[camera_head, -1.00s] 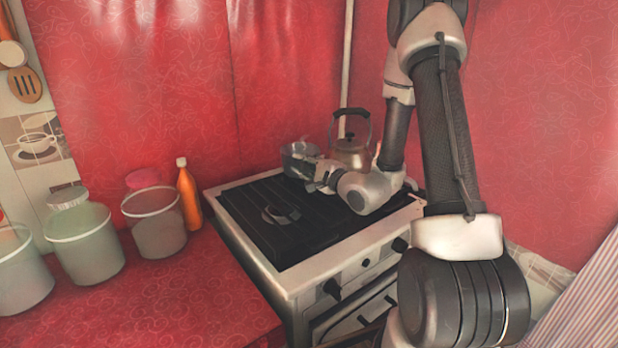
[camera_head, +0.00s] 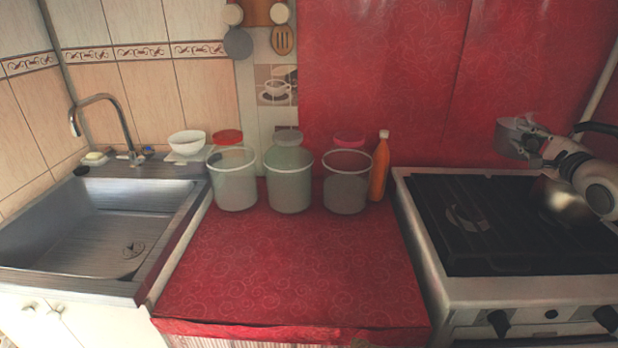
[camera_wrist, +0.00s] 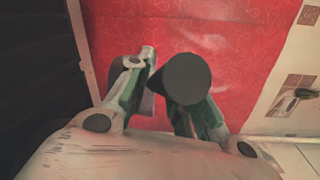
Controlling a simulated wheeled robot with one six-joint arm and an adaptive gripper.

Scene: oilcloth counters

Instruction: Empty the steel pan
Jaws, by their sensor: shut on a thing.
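The steel pan (camera_head: 511,133) is a small grey metal pan at the right in the head view. It appears raised above the back edge of the stove (camera_head: 420,215). Its inside is hidden, so I cannot tell what is in it. My gripper (camera_head: 540,147) is shut on it from the right side.
A steel kettle (camera_head: 562,203) stands on the stove, partly behind my arm. An orange bottle (camera_head: 380,170) and several translucent tubs (camera_head: 289,185) line the red counter (camera_head: 290,270), clear in front. A sink (camera_head: 90,225) with a white bowl (camera_head: 187,142) behind is at left.

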